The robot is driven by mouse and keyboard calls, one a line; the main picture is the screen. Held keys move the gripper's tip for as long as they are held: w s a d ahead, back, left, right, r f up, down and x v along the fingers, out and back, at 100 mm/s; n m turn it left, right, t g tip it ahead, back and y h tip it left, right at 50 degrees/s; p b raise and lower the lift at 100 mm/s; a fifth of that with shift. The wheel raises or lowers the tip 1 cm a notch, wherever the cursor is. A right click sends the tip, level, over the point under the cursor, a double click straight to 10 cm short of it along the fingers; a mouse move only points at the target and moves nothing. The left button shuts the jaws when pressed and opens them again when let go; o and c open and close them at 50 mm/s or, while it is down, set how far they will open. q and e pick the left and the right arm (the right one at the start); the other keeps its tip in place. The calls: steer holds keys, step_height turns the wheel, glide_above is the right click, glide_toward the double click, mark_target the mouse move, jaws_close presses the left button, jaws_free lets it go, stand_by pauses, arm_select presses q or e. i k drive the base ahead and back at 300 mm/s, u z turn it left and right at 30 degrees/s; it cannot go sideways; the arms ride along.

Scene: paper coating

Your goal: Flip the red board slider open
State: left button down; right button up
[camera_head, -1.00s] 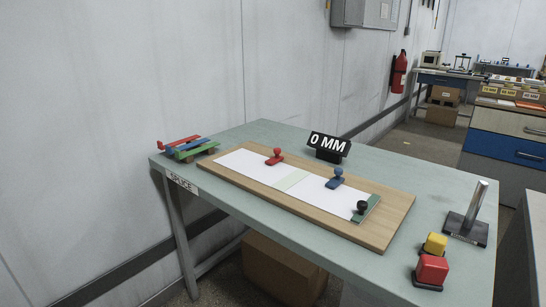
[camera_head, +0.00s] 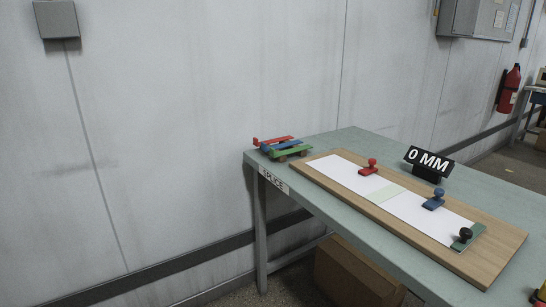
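In the head view a red slider (camera_head: 369,166) with a round knob sits at the far edge of the white paper strip (camera_head: 345,174), on the wooden board (camera_head: 494,258). A blue slider (camera_head: 434,200) sits further right along the same edge. A dark green piece with a black knob (camera_head: 466,236) lies at the strip's right end. A pale green band (camera_head: 384,194) crosses the strip near its middle. Whether the red slider is open or closed is too small to tell. Neither of my grippers is in view.
The board lies on a grey-green table (camera_head: 350,137) labelled SPLICE. A black "0 MM" sign (camera_head: 428,161) stands behind it. A cardboard box (camera_head: 352,276) is underneath. A wall closes off the left.

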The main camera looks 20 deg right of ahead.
mark_target(370, 169)
steer(key=u, duration=0.2)
steer(key=i, duration=1.55)
steer(key=z, duration=2.7)
